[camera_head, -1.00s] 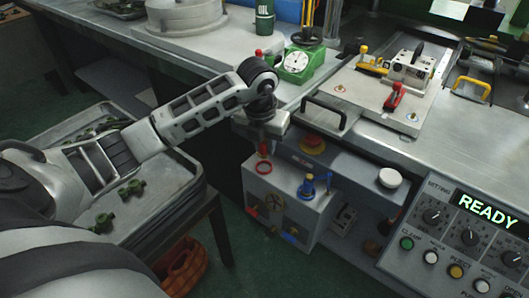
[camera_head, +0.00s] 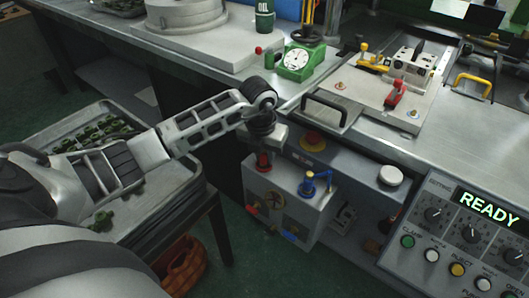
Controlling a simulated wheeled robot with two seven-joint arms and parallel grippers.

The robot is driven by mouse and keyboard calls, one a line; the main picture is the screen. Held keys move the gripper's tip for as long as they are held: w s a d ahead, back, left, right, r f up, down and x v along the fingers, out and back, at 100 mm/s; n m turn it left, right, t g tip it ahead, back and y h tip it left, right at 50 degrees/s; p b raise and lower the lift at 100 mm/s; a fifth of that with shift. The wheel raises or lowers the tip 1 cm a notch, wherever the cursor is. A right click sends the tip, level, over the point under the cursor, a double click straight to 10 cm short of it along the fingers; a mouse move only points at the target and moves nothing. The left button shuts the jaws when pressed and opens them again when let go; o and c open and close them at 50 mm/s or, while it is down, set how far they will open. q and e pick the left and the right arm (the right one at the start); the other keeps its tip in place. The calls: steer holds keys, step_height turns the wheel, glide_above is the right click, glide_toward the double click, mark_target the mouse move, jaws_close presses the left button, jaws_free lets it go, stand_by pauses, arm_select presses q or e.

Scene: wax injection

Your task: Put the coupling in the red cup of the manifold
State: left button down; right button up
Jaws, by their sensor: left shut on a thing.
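The manifold (camera_head: 288,205) is a grey box under the bench edge, with a red cup (camera_head: 263,168) on its top left and a blue cup (camera_head: 308,188) to the right. My left gripper (camera_head: 264,152) points down right over the red cup, shut on a coupling. The coupling is hidden by the gripper and the cup, so I cannot tell how deep it sits. Several dark green couplings (camera_head: 105,221) lie in the grey tray (camera_head: 160,212) at left. My right gripper is not in view.
The bench edge with a black handle (camera_head: 324,108) and a red-yellow button (camera_head: 312,140) are close to the right of my left wrist. A green dial gauge (camera_head: 297,62) stands behind. A control panel (camera_head: 455,240) reading READY is at lower right.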

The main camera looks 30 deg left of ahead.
arm_select(q)
steer(key=c, duration=1.3)
jaws_free()
